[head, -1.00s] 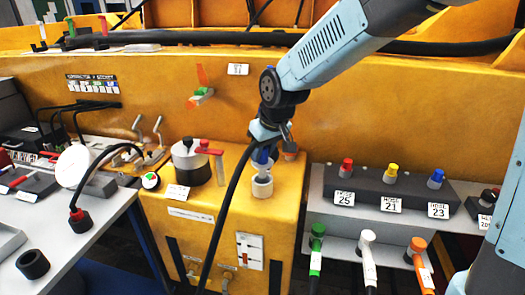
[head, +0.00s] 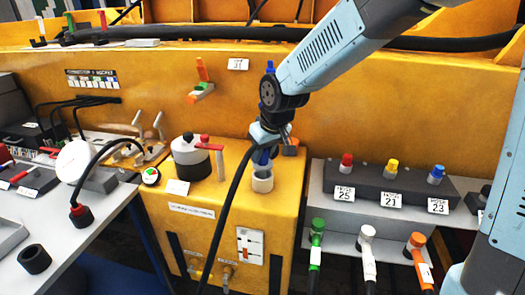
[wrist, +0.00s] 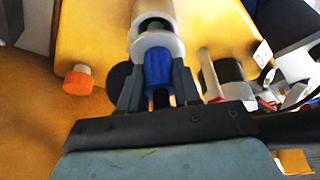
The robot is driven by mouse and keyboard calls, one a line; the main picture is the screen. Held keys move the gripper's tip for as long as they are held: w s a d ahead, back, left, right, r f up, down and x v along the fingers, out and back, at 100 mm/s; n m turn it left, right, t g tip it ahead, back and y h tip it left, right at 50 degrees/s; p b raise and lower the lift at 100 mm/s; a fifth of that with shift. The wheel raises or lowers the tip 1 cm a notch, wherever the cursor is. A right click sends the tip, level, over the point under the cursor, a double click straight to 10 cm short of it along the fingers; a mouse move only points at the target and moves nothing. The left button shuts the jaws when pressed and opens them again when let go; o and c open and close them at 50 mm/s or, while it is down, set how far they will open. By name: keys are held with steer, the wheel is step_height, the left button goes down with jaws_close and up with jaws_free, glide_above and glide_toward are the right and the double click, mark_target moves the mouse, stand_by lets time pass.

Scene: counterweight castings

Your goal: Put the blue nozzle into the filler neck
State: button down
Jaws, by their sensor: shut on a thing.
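The blue nozzle (head: 262,157) is on the end of a black hose and points down at the white filler neck (head: 262,183) on top of the yellow cabinet. My gripper (head: 263,147) is shut on the nozzle, right above the neck. In the wrist view the blue nozzle (wrist: 158,76) sits between the two dark fingers, its far end against a pale ring (wrist: 156,47). The nozzle's lower end is at the neck's mouth in the head view. I cannot tell how far inside it is, as the tip is hidden.
The black hose (head: 226,225) hangs down the cabinet's front. An orange knob (head: 291,147) is close behind my gripper. Right are the labelled hose shelf (head: 325,178) and several coloured nozzles.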

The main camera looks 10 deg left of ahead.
mark_target(263, 162)
steer(key=shift+f, duration=1.6)
steer(key=c, duration=0.7)
jaws_free()
steer(key=v, duration=1.3)
steer(key=shift+s+d+r, duration=0.1)
steer(key=shift+r, duration=0.25)
steer(key=s+d+r+m+t+h, duration=0.1)
steer(key=s+d+r+m, duration=0.1)
steer(key=d, duration=0.7)
steer(key=s+d+r+m+t+h, duration=0.1)
steer(key=s+d+r+m, duration=0.15)
steer(key=d, duration=0.65)
steer(key=s+d+m, duration=0.1)
steer(key=s+d, duration=0.2)
steer(key=d, duration=0.1)
steer(key=s+d+m, duration=0.2)
steer(key=s+d, duration=0.1)
steer(key=d, duration=0.1)
steer(key=s+d+f+m+h, duration=0.1)
steer(key=s+d, duration=0.2)
steer(key=d, duration=0.1)
steer(key=shift+s+d+m, duration=0.15)
steer(key=shift+s+m, duration=0.1)
steer(key=shift+s, duration=0.1)
